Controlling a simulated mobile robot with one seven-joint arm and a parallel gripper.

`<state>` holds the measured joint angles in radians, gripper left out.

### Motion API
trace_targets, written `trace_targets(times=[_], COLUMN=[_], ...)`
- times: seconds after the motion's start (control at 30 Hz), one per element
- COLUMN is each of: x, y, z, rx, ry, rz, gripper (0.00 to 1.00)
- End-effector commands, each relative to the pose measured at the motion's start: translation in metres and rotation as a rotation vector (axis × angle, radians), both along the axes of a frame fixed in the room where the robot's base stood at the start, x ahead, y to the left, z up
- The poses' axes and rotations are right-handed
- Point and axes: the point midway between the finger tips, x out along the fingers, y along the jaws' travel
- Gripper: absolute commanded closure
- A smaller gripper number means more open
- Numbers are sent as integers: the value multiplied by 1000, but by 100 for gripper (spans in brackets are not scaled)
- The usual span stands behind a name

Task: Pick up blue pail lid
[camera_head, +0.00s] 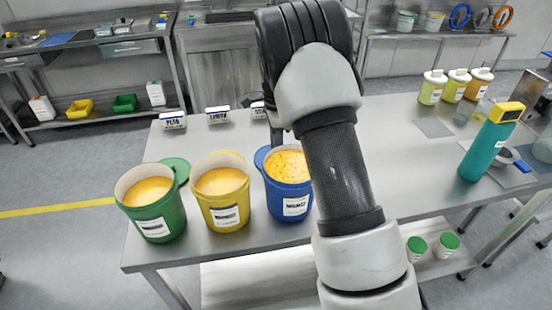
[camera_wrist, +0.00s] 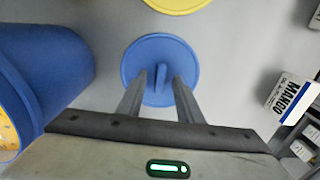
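The blue pail lid (camera_wrist: 133,63) is a flat round disc with a raised upright handle (camera_wrist: 161,78), seen in the wrist view. It lies on the grey table beside the blue pail (camera_wrist: 50,60). My gripper (camera_wrist: 160,83) is open, its two fingers over the lid on either side of the handle, with a visible gap to it on each side. In the head view, the blue pail (camera_head: 287,190) holds orange-yellow contents. A blue edge (camera_head: 262,155) shows behind its left rim, probably the lid; my arm hides most of that area and my gripper.
A yellow lid (camera_wrist: 180,4) lies beyond the blue one. A MANGO label stand (camera_wrist: 290,97) stands to the right in the wrist view. Yellow (camera_head: 221,195) and green (camera_head: 150,205) pails stand left of the blue pail; a green lid (camera_head: 178,167) is behind the green pail.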

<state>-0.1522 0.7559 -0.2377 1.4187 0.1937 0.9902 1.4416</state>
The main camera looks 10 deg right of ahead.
Motion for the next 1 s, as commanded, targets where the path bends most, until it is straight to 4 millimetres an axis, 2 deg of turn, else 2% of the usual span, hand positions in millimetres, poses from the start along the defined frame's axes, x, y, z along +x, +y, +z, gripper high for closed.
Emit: trace_targets(times=[0.17, 0.37, 0.73, 0.87, 1.0], x=[0, 0, 1, 1, 1], y=[0, 0, 0, 0, 1], z=[0, 0, 6, 26, 56], rx=[0, 0, 0, 0, 1], ry=[0, 0, -2, -4, -5], rz=[0, 0, 0, 0, 1], gripper=[67, 99, 100, 100, 100])
